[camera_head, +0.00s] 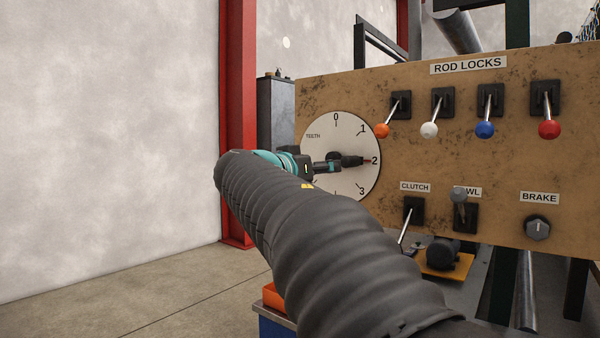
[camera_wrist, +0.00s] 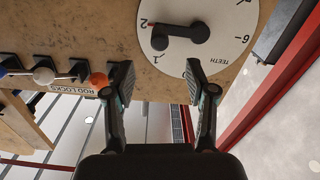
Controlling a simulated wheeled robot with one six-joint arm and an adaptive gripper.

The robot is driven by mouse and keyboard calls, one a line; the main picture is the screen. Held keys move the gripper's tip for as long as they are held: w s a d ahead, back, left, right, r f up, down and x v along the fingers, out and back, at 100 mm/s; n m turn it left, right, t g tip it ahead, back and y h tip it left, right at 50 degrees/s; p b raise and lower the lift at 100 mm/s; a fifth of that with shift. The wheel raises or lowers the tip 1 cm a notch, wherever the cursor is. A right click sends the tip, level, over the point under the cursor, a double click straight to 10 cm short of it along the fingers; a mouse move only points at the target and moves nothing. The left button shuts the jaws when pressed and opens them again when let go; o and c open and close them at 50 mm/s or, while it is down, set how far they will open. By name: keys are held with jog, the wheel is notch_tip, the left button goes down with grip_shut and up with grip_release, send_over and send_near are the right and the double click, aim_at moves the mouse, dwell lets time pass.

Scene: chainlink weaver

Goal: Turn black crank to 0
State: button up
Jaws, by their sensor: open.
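The black crank (camera_head: 350,161) sits on a round white dial (camera_head: 340,186) numbered 0 at the top, then 1, 2 and 3 down the right side. Its red tip lies at 2. In the wrist view the crank (camera_wrist: 180,35) shows as a short black arm with rounded ends, on the dial (camera_wrist: 225,52) at the top of the picture. My gripper (camera_wrist: 160,72) is open and empty, its two fingers spread just below the crank in that view. In the head view my gripper (camera_head: 326,167) overlaps the dial's left half; contact with the crank cannot be told.
Rod lock levers with orange (camera_head: 381,131), white, blue and red (camera_head: 549,129) balls stand right of the dial. The clutch lever (camera_head: 405,228) and brake knob (camera_head: 537,228) are lower on the panel. A red post (camera_head: 238,120) stands left; the floor there is clear.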

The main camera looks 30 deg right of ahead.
aim_at(351, 162)
jog(key=x, duration=0.4)
jog(key=p+x, duration=0.1)
jog(key=x, duration=0.4)
jog(key=p+x, duration=0.1)
jog(key=x, duration=0.4)
jog(key=shift+r, duration=0.4)
grip_shut()
